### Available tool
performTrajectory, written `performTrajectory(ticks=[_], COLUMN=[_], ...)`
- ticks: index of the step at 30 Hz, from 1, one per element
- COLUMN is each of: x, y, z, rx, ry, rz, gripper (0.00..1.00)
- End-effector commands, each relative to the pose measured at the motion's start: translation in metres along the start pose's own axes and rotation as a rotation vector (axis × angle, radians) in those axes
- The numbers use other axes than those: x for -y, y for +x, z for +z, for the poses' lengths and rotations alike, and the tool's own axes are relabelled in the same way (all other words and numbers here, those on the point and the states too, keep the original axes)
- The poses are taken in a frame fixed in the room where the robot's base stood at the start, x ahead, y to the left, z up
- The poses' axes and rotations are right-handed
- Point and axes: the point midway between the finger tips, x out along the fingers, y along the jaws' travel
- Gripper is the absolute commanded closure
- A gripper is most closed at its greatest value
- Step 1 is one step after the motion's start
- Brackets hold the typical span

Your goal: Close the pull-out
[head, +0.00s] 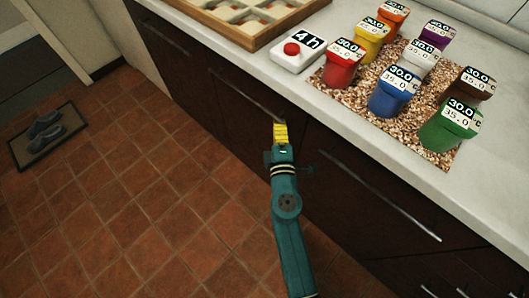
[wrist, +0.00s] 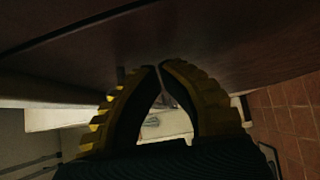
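The pull-out is not clearly told apart among the dark brown fronts under the counter. One front (head: 225,108) with a long bar handle lies just left of my gripper, and another front (head: 345,190) with a handle lies to its right. No clear open gap shows at either in the head view. My gripper (head: 280,126) has yellow fingers close to the fronts; contact cannot be told. In the wrist view my gripper (wrist: 160,65) has its fingertips together with nothing seen between them. A dark panel (wrist: 225,30) fills the top of that view.
The pale counter (head: 290,82) holds colourful labelled pots, including a red pot (head: 341,66) and a green pot (head: 447,128), on a speckled mat (head: 345,101). The tiled floor (head: 150,190) is clear, apart from slippers (head: 46,132) on a doormat.

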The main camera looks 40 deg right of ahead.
Motion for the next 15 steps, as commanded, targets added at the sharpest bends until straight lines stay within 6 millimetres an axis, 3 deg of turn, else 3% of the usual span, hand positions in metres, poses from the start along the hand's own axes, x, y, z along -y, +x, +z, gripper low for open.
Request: performTrajectory(ticks=[4,9,15], x=[0.003,0.002,0.002], y=[-0.025,-0.073,-0.112], z=[-0.023,-0.019,-0.019], rx=[-0.002,0.003,0.003], ry=[-0.001,-0.001,-0.001], rz=[-0.004,-0.006,-0.004], gripper=[1.00,1.00,1.00])
